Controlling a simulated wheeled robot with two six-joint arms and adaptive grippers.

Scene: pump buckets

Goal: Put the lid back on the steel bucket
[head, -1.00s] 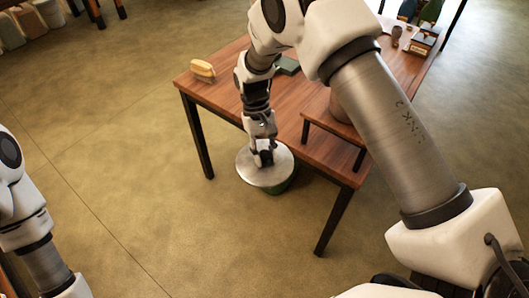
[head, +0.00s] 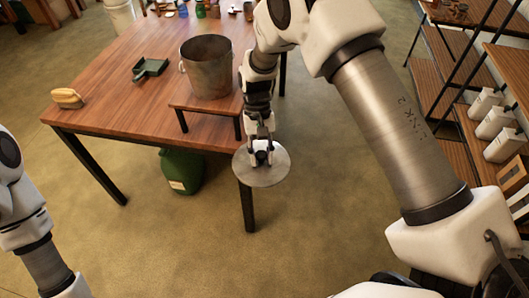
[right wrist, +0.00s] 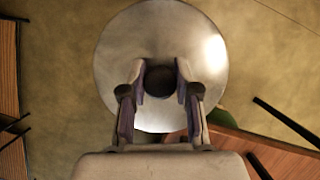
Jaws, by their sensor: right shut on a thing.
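The steel bucket (head: 207,66) stands upright and uncovered on a small raised wooden stand (head: 180,103) on the table. The round steel lid (head: 276,172) hangs level in my right gripper (head: 260,157), in front of the table's near corner. In the right wrist view, the two fingers of my right gripper (right wrist: 160,85) are shut on the lid's dark knob (right wrist: 160,80), and the lid (right wrist: 120,50) lies beyond it. The lid is to the right of and nearer than the bucket. My left gripper is out of view; only part of my left arm shows at the left edge.
The wooden table (head: 110,85) also holds a yellow brush (head: 67,98), a green dustpan (head: 150,68) and several small bottles at the back. A green container (head: 181,171) stands on the floor beneath. Shelves with white containers (head: 494,122) are at the right.

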